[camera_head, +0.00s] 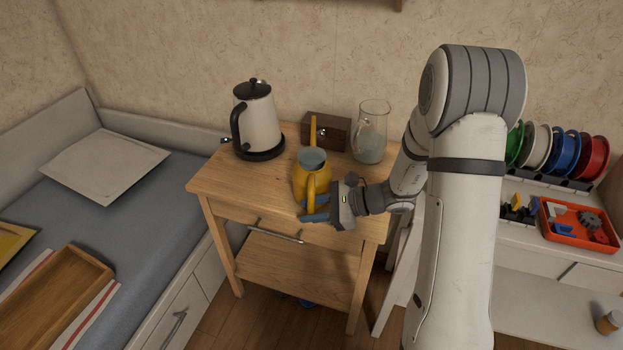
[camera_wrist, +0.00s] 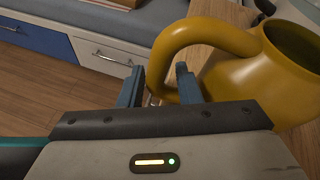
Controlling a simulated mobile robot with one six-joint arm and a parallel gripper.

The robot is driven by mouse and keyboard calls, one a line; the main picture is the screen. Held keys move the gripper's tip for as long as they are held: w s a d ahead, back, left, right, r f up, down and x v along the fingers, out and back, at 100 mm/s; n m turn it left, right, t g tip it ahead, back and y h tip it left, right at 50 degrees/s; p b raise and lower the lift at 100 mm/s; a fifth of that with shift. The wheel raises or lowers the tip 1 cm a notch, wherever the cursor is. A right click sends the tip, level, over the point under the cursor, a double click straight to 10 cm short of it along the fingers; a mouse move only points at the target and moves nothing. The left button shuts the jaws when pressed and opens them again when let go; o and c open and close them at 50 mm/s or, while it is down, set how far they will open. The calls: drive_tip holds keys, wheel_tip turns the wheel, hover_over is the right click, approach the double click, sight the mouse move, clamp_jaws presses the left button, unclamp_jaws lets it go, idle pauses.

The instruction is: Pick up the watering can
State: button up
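The yellow watering can (camera_head: 299,180) stands upright near the front edge of the small wooden table, its spout pointing up toward the back. Its looped handle faces the front, toward my gripper. My gripper (camera_head: 316,206) is at the handle, low at the table's front edge. In the wrist view the can's body (camera_wrist: 262,78) is at the right, and the handle (camera_wrist: 180,38) curves down between the two blue-grey fingers of my gripper (camera_wrist: 158,88). The fingers are apart, with a gap showing at the left finger. The handle's lower end is hidden behind my gripper.
On the wooden table (camera_head: 225,187) stand a white kettle (camera_head: 258,120) at back left, a dark wooden box (camera_head: 326,129) and a glass pitcher (camera_head: 371,135). A bench (camera_head: 150,200) is at the left. A white shelf with spools (camera_head: 563,150) and a red tray (camera_head: 590,245) is at the right.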

drive_tip(key=shift+s, duration=0.1)
clamp_jaws()
drive_tip(key=shift+f, duration=0.1)
idle(0.3)
